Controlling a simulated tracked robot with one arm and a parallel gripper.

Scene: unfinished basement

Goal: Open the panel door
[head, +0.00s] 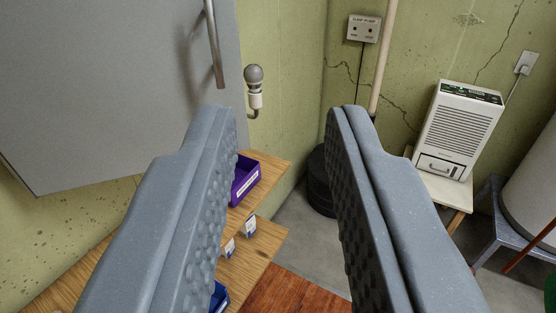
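A flat grey panel door (110,85) fills the upper left of the view, its lower edge slanting in front of the green wall. A vertical metal bar handle (213,45) is near its right edge; its top runs out of the picture. My gripper (284,112) is open, with two grey padded fingers set wide apart and nothing between them. The left fingertip is below the lower end of the handle in the picture, and apart from it. The left finger hides part of the door's lower right corner. How far the door stands open I cannot tell.
A bulb in a white socket (255,100) sticks out from the wall right of the door. A wooden shelf (262,240) with a purple bin (245,180) is below. A black cylinder (320,190), a dehumidifier (458,130) on a stand and a grey tank (530,190) are right.

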